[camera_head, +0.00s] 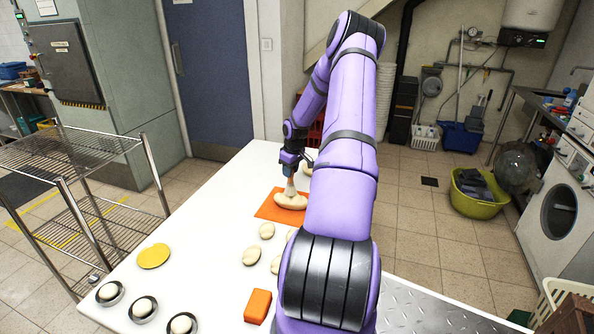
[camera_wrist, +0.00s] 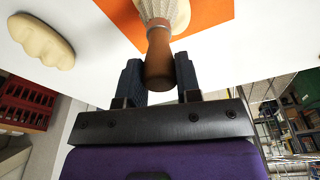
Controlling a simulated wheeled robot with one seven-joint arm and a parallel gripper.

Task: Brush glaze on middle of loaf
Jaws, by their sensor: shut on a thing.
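A pale loaf (camera_head: 291,202) lies on an orange mat (camera_head: 265,211) on the white table. My gripper (camera_head: 291,170) is above it, fingers pointing down, shut on a brush. In the wrist view the brush (camera_wrist: 159,58) has a brown handle between my gripper's two dark fingers (camera_wrist: 160,72) and pale bristles beyond. In the head view the brush's bristles (camera_head: 291,187) are over the loaf's middle and appear to meet its top; exact contact is hard to tell. In the wrist view the loaf (camera_wrist: 183,14) is mostly hidden behind the bristles.
Several dough pieces (camera_head: 251,257) lie on the table (camera_head: 205,240) in front of the mat. A yellow disc (camera_head: 154,256), small dark dishes (camera_head: 143,308) with pale balls and an orange block (camera_head: 258,306) are nearer. Another lobed loaf (camera_wrist: 42,42) shows in the wrist view. My arm hides the table's right part.

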